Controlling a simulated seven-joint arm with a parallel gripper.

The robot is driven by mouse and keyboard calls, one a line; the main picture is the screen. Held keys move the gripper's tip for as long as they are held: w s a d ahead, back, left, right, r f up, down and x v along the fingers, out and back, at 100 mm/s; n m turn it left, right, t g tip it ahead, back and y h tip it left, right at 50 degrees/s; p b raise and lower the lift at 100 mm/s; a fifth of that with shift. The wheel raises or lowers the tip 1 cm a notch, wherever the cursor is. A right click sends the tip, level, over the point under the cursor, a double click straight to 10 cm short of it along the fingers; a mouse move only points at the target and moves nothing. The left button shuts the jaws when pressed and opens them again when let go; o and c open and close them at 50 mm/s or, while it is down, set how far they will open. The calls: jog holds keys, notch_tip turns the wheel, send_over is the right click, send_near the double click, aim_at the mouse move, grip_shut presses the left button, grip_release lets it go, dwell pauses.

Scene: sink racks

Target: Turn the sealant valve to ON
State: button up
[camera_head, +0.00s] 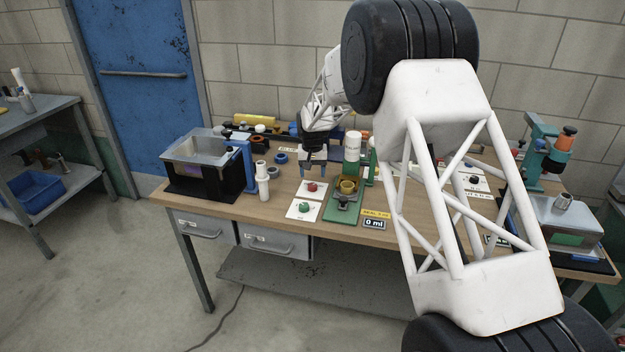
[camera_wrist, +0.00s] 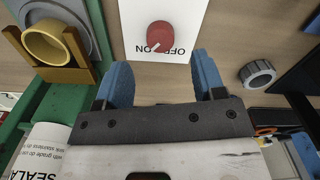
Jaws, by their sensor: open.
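A red knob (camera_head: 312,187) sits on a white plate (camera_head: 321,195) on the bench. In the wrist view the red knob (camera_wrist: 161,35) lies just beyond my fingertips, with the upside-down words ON and OFF on its plate. A pale mark on the knob points to the lower left there, towards ON; its exact setting is hard to read. My gripper (camera_head: 313,163) is open with blue fingers, behind the plate in the head view. In the wrist view my gripper (camera_wrist: 160,68) has nothing between its fingers. A white cylinder (camera_wrist: 45,150) with SEALANT lettering stands at the left.
A green knob (camera_head: 304,207) on another white plate is in front of the red one. A yellow cup (camera_head: 347,184) stands on a green stand to the right. White bottles (camera_head: 262,182) stand left, beside a black-based metal tank (camera_head: 205,150). A 0 ml display (camera_head: 374,224) is near the front edge.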

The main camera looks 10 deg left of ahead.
aim_at(314, 186)
jog(key=shift+r, duration=1.15)
jog(key=shift+s+d+r, duration=0.15)
jog(key=shift+d+r, duration=0.2)
jog(key=shift+r, duration=0.05)
jog(key=s+d+r+m+t, duration=0.1)
jog(key=s+d+r, duration=0.9)
jog(key=d, duration=0.3)
jog(key=s+d+r, duration=1)
jog(key=d+r, duration=0.1)
jog(key=d, duration=0.1)
jog(key=s+d, duration=0.5)
jog(key=s, duration=0.7)
jog(key=s+d+m+t, duration=0.1)
jog(key=s+d, duration=0.5)
jog(key=s, duration=0.6)
jog(key=s+d+f+m, duration=0.1)
jog(key=s+d, duration=0.5)
jog(key=s, duration=0.7)
jog(key=shift+t, duration=0.3)
